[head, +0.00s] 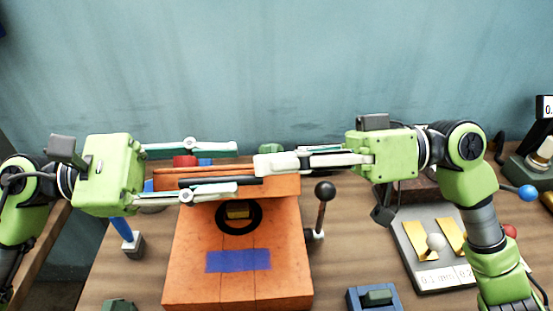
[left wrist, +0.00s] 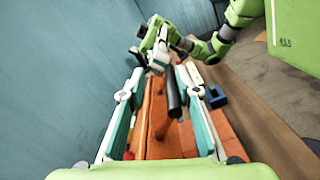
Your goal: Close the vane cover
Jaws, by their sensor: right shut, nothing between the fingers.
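The orange machine (head: 238,285) stands in the middle of the table, with a blue patch and a dark ring on its front. At its top is an orange panel (head: 282,186), possibly the vane cover; I cannot tell how far it is closed. A black bar (head: 250,181) lies across that top, also seen in the left wrist view (left wrist: 173,90). My left gripper (head: 237,168) is open, its fingers spread on either side of the bar in the picture; contact is unclear. My right gripper (head: 262,166) is shut and empty over the top, its tips close to the left gripper's; it also shows in the left wrist view (left wrist: 158,62).
A black-knobbed lever (head: 325,191) rises at the machine's right side. A blue block (head: 375,298) stands front right. A grey panel with yellow plates (head: 436,262) lies farther right. A blue-and-grey piece (head: 130,240) stands left. Table between lever and grey panel is clear.

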